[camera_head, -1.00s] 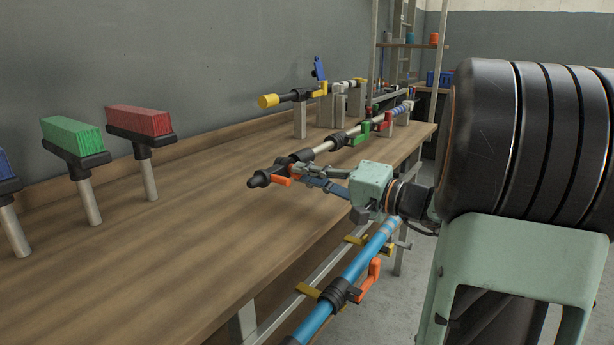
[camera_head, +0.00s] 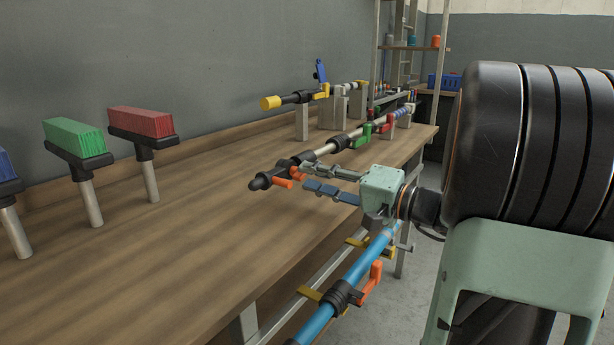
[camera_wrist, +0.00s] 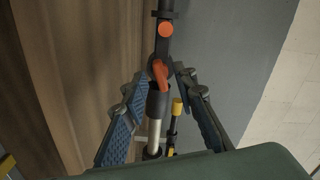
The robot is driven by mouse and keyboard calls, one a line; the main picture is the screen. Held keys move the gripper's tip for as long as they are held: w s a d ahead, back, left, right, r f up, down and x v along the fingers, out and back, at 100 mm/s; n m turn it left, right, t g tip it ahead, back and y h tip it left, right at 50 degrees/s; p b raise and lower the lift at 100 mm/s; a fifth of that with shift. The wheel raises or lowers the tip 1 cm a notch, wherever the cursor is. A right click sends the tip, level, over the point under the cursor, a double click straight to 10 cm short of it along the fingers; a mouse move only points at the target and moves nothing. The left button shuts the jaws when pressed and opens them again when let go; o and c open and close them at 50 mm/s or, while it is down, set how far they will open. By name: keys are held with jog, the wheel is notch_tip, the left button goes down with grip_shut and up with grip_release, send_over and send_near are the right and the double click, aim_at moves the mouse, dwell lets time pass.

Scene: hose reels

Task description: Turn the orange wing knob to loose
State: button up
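A pole lies along the bench's front side, with a black collar (camera_head: 306,158) and a black end (camera_head: 258,182). Two orange pieces are on it. One (camera_head: 298,173), near the collar, looks like the wing knob; in the wrist view it is an elongated, slightly slanted orange wing (camera_wrist: 160,72). The other (camera_head: 283,183) is nearer the pole's end and looks round in the wrist view (camera_wrist: 166,28). My gripper (camera_head: 304,176) is open, its fingers apart and empty, tips close to the wing knob. In the wrist view the knob appears between the fingertips; contact cannot be told.
A blue pole (camera_head: 348,270) with an orange lever (camera_head: 371,283) runs below the bench edge. Green (camera_head: 76,138) and red (camera_head: 141,123) brushes stand at left on the bench (camera_head: 190,250). A yellow-ended pole (camera_head: 271,102) rests behind. The bench's middle is clear.

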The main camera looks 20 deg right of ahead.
jog(key=v, duration=1)
jog(key=shift+a+r, duration=0.1)
